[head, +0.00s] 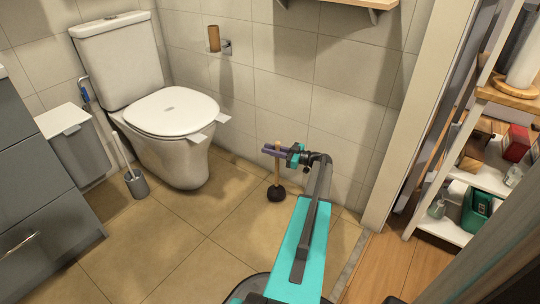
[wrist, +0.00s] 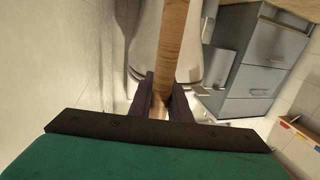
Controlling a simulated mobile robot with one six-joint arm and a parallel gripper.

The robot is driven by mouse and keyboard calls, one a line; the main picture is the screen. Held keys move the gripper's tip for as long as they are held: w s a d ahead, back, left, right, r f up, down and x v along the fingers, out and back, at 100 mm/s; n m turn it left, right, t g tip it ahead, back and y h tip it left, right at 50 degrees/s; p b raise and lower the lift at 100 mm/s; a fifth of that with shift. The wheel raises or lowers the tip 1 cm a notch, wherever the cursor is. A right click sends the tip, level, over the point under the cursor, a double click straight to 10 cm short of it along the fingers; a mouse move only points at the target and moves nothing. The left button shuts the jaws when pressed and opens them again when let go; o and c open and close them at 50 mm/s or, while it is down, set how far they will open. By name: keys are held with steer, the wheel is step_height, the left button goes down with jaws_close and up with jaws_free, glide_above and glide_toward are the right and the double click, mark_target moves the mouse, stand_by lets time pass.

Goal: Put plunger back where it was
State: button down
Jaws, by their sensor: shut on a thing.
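The plunger (head: 277,180) has a light wooden handle and a black rubber cup. In the head view it is upright, with its cup at the tiled floor near the wall, right of the toilet. I cannot tell whether the cup touches the floor. My gripper (head: 268,151) reaches it from the right and is shut on the upper handle. In the wrist view the wooden handle (wrist: 173,45) runs between the two dark fingers of my gripper (wrist: 162,98). The cup is out of sight there.
The white toilet (head: 165,115) stands at the left, with a toilet brush holder (head: 137,184) and a grey bin (head: 78,143) beside it. A shelf unit (head: 445,228) with bottles and boxes is at the right. The tiled floor between toilet and plunger is clear.

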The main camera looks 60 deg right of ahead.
steer(key=shift+f, duration=0.8)
steer(key=c, duration=1.6)
jaws_free()
steer(key=shift+c, duration=0.2)
steer(key=shift+b, duration=0.3)
steer(key=p+v, duration=0.5)
steer(key=v, duration=0.7)
steer(key=shift+s, duration=0.15)
